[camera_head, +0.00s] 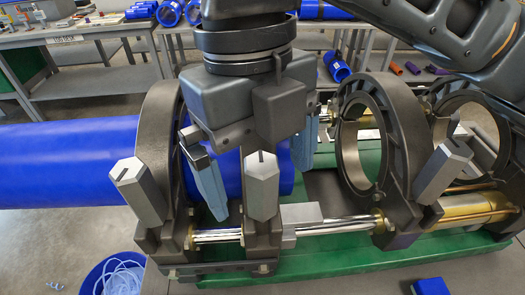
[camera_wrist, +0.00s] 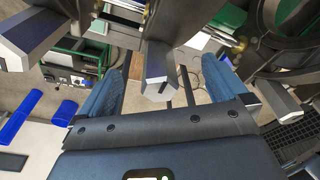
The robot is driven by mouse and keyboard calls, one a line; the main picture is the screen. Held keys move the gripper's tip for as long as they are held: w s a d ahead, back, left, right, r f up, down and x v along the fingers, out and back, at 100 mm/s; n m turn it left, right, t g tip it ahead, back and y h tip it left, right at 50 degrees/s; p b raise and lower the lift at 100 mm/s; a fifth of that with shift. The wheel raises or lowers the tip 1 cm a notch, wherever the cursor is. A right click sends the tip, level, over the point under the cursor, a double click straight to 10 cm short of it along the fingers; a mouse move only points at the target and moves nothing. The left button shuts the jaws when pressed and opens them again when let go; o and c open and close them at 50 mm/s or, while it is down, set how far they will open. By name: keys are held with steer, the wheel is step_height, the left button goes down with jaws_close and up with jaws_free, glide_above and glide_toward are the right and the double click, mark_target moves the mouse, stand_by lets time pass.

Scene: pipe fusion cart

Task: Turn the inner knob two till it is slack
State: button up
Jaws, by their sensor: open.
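A silver hexagonal knob (camera_head: 262,187) with a slotted top stands upright on the middle clamp, in front of the blue pipe (camera_head: 70,165). My gripper (camera_head: 259,188) is open above and around it, with one blue finger to each side in the picture. In the wrist view the knob (camera_wrist: 158,72) shows between the open fingers of my gripper (camera_wrist: 163,65), with gaps on both sides and no visible contact. Other similar knobs are the left one (camera_head: 137,192) and the right one (camera_head: 442,168). No label shows which is number two.
Dark ring clamps (camera_head: 398,150) stand right of my gripper on the green cart bed (camera_head: 350,256). Chrome guide rods (camera_head: 340,225) run along the front. A blue bucket (camera_head: 92,279) stands at the lower left. Grey worktables (camera_head: 90,85) are behind.

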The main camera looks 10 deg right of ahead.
steer(key=shift+w+a+r+p, duration=0.1)
steer(key=shift+w+r+p, duration=0.05)
steer(key=shift+r+p, duration=0.95)
steer(key=shift+w+a+r+p, duration=0.1)
steer(key=shift+r+p, duration=0.75)
steer(key=shift+r, duration=0.35)
steer(key=shift+w+r+b, duration=0.1)
steer(key=shift+r+b, duration=0.2)
steer(key=shift+r, duration=0.35)
